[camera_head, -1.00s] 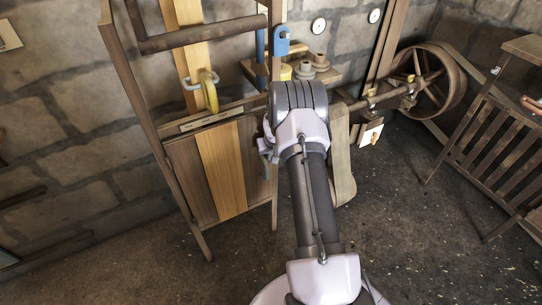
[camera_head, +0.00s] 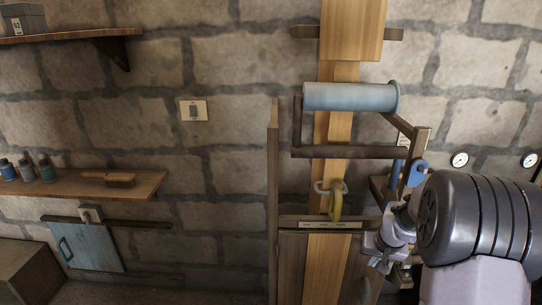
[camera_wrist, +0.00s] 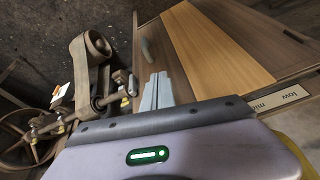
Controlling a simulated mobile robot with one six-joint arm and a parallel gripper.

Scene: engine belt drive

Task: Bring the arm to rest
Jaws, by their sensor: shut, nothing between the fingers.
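My gripper (camera_wrist: 156,92) shows in the wrist view as two pale grey fingers, closed together with nothing between them. There my gripper (camera_head: 382,262) is small, in front of the wooden frame's right side, and partly hidden by my wrist.
A shelf (camera_head: 135,186) with bottles is at left. The wrist view shows a belt (camera_wrist: 78,62) and a spoked wheel (camera_wrist: 15,150) at left, and a label (camera_wrist: 280,98) at right.

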